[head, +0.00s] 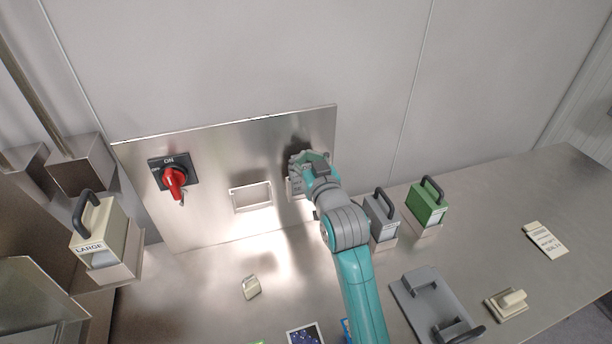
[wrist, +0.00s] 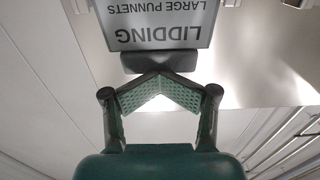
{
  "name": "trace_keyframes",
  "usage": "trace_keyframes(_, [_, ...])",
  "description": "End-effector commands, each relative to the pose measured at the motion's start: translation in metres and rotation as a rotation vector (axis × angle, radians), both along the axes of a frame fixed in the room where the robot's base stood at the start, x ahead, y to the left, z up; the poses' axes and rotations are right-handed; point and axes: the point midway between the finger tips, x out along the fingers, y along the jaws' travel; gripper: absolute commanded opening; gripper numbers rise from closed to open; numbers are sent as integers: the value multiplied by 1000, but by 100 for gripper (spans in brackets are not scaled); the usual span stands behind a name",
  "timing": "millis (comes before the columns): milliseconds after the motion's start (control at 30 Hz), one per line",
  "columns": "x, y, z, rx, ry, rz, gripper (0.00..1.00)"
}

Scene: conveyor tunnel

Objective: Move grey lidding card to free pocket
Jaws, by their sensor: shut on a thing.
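The grey lidding card (wrist: 162,28) shows in the wrist view with upside-down "LIDDING LARGE PUNNETS" lettering and a dark grip bar (wrist: 158,62) along its edge. My gripper (wrist: 160,82) is shut on that bar, its green pads angled together. In the head view my gripper (head: 308,163) is at the right part of the steel wall panel (head: 215,150) and hides most of the card. An empty framed pocket (head: 234,200) is on the panel, left of my gripper. I cannot tell whether the card sits in a pocket or is clear of it.
A red rotary switch (head: 174,180) is at the panel's left. A cream block marked LARGE (head: 96,240) stands at left. Grey (head: 382,215) and green (head: 427,205) handled blocks stand right of my arm. A grey handled plate (head: 432,305) and cream pieces lie on the steel counter (head: 490,215).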

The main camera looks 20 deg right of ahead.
Motion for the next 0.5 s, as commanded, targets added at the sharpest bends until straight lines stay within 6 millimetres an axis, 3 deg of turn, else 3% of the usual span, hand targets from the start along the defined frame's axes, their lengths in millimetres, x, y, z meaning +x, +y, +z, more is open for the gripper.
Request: trace_keyframes(500, [0,0,20,0,-6,0,0])
